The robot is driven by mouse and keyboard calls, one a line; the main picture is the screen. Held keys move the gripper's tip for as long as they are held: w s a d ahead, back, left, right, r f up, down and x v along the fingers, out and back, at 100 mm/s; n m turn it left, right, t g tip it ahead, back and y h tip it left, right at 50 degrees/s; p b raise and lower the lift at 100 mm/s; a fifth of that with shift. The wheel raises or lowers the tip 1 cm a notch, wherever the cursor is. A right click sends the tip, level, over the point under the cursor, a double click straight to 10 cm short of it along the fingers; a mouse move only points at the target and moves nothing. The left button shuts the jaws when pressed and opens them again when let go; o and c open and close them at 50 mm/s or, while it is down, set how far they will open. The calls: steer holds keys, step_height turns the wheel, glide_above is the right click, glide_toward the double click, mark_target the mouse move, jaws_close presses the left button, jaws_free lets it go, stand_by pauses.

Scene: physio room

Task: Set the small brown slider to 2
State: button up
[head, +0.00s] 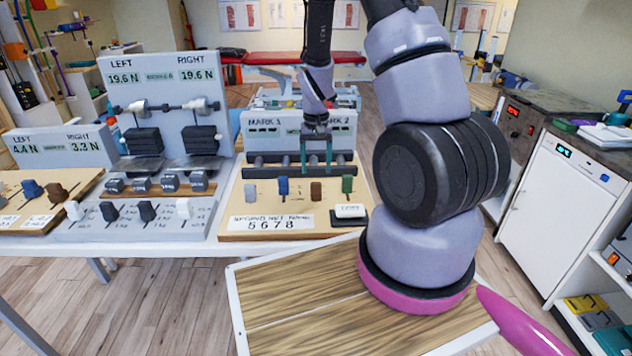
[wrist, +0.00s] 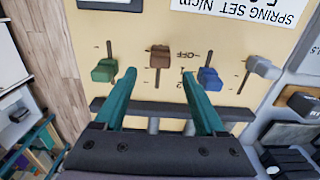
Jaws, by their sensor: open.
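The small brown slider (head: 316,191) stands on the light wooden spring panel (head: 233,208), between a blue slider (head: 283,186) and a green slider (head: 347,184). In the wrist view the brown slider (wrist: 160,58) is level with the OFF mark (wrist: 187,55); the 2 mark lies farther along its slot, toward my gripper. My gripper (head: 317,160) is open and empty, with teal fingers. In the wrist view its fingertips (wrist: 166,80) lie to either side of the brown slider's slot, short of the knob. The right finger is close to the blue slider (wrist: 210,78).
A pale slider (head: 250,192) is at the panel's left end. A dark rail (head: 275,170) runs behind the sliders, under my gripper. Another slider unit (head: 147,211) stands to the left.

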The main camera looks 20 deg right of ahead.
mark_target(316, 183)
step_height(316, 183, down, 6)
stand_by(0.4)
jaws_close()
stand_by(1.2)
